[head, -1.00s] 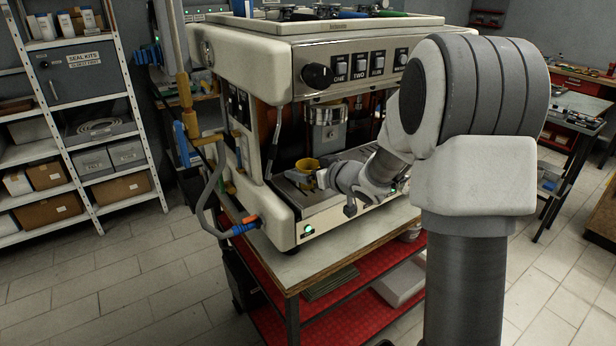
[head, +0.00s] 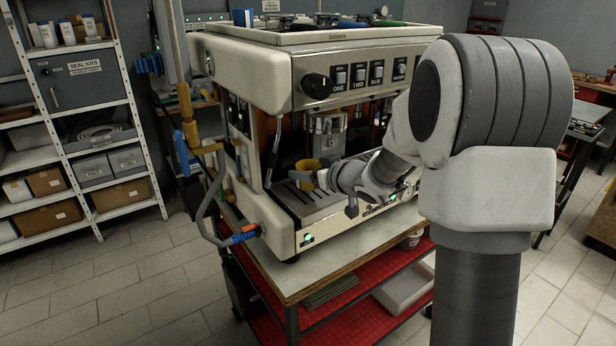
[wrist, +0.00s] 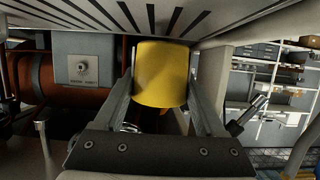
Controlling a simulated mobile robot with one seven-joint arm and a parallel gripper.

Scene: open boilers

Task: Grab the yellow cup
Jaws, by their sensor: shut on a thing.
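The yellow cup (head: 307,172) is at the drip tray (head: 318,196) of the espresso machine, below its group head. In the wrist view the cup (wrist: 161,75) sits between the two fingers of my gripper (wrist: 162,88), close against the slatted drip tray (wrist: 150,17). My gripper is shut on the cup. In the head view my gripper (head: 318,178) reaches in from the right, and the wrist hides part of the cup's right side. I cannot tell whether the cup still touches the tray.
The espresso machine (head: 318,50) stands on a cart with red shelves (head: 345,322). A grey hose (head: 202,215) and brass pipe (head: 187,110) run along its left side. The group head (head: 326,135) is close above the cup. A shelving unit (head: 75,130) stands at the left.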

